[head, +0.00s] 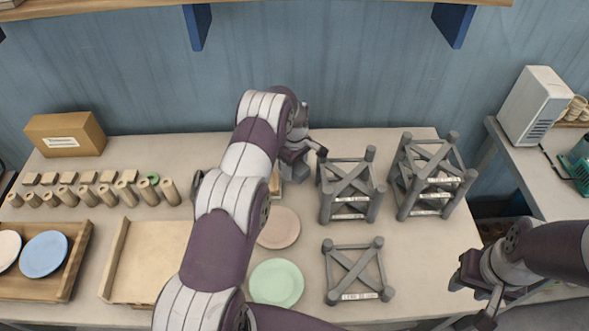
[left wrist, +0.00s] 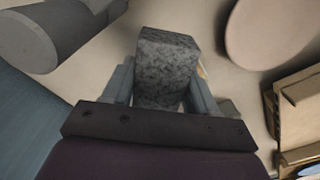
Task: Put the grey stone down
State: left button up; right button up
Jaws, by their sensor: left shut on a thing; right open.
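The grey stone (left wrist: 167,55), a dark speckled block, sits between the fingers of my left gripper (left wrist: 163,88) in the left wrist view. The gripper is shut on it. In the head view my left gripper (head: 308,158) is over the back of the table, just left of a grey rack, and I cannot make out the stone there. I cannot tell whether the stone touches the table (head: 408,277). My right gripper (head: 474,300) is open and empty by the table's front right edge.
Grey stacked racks (head: 347,190) stand close right of my left gripper, with a lower rack (head: 355,270) in front. A pink plate (head: 279,228) and a green plate (head: 277,283) lie nearby. Wooden pegs (head: 128,192) and a cardboard box (head: 66,134) are at left.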

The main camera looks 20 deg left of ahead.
pick_arm(q)
notch_tip(320, 180, down, 2)
jog(key=shift+f, duration=0.15)
jog(key=shift+f+b, duration=0.6)
jog(key=shift+f, duration=0.1)
jog(key=o, duration=1.1)
jog(key=shift+s, duration=0.1)
jog(key=shift+r, duration=0.15)
